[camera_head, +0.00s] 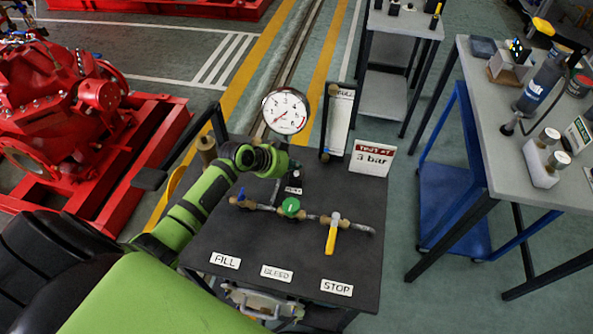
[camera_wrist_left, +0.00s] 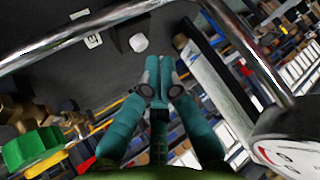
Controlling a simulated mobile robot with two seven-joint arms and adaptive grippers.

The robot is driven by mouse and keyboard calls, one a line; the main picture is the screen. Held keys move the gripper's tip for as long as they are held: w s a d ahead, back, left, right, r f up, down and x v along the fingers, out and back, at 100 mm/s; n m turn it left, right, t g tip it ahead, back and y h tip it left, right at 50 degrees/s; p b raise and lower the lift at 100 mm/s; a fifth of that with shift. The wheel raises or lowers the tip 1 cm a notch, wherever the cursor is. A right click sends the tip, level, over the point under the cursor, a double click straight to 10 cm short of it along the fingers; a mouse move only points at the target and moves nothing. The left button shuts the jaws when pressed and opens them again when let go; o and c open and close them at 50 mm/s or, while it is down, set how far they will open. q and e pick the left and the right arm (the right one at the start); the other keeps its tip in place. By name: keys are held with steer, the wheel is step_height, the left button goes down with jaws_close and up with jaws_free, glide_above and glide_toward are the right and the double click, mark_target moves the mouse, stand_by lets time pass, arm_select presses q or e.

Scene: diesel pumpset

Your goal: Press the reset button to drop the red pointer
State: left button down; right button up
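The round white pressure gauge (camera_head: 286,110) stands at the back of the dark bench, its face towards me. A red pointer (camera_head: 281,119) shows on the lower left of its dial. Part of the gauge (camera_wrist_left: 292,148) also shows at the lower right of the wrist view. My left gripper (camera_head: 288,163) is over the bench, below the gauge, near a small label (camera_head: 293,190) whose text I cannot read. In the wrist view its fingers (camera_wrist_left: 160,82) are together with nothing visible between them. A small white knob (camera_wrist_left: 138,42) lies beyond the fingertips; I cannot tell if it is the reset button.
A pipe with a green handwheel (camera_head: 290,207) and a yellow lever (camera_head: 331,236) crosses the bench. FILL, BLEED and STOP plates line the front. A "3 bar" sign (camera_head: 371,158) and an upright black-framed board (camera_head: 339,121) stand at the back right. Red pump machinery (camera_head: 75,95) is left.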

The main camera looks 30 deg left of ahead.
arm_select(q)
step_height(320, 180, up, 5)
steer(key=p, duration=0.4)
stand_by(0.4)
stand_by(0.5)
